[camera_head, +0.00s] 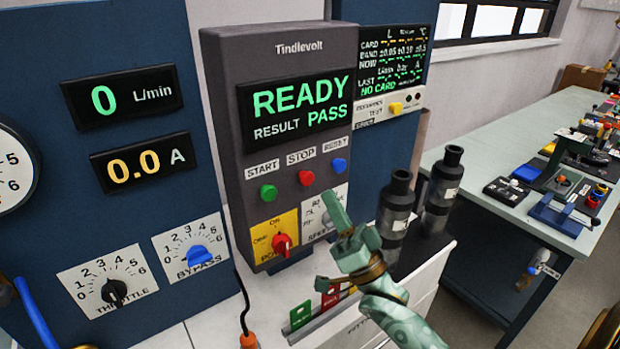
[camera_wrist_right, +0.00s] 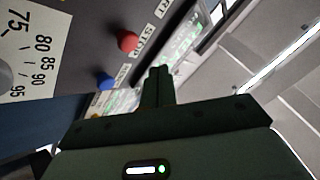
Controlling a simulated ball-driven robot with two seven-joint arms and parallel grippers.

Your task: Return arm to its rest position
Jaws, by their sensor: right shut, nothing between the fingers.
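My right gripper (camera_head: 335,207) is in front of the lower right of the grey Tindlevolt control box (camera_head: 290,46), over the speed dial plate (camera_head: 312,206), which it partly hides. Its fingers are shut and empty. The shut fingers also show in the right wrist view (camera_wrist_right: 158,74), near the red stop button (camera_wrist_right: 128,41) and the blue reset button (camera_wrist_right: 105,82). The box display (camera_head: 300,103) reads READY, RESULT PASS. I cannot tell whether the fingertips touch the panel. My left gripper is not in view.
Two dark cylinders (camera_head: 397,205) (camera_head: 443,185) stand close to the right of my right gripper. Green and red pieces (camera_head: 301,314) are below it. A bench (camera_head: 480,143) with many small parts is at the right. A red knob (camera_head: 282,243) is on the yellow plate.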

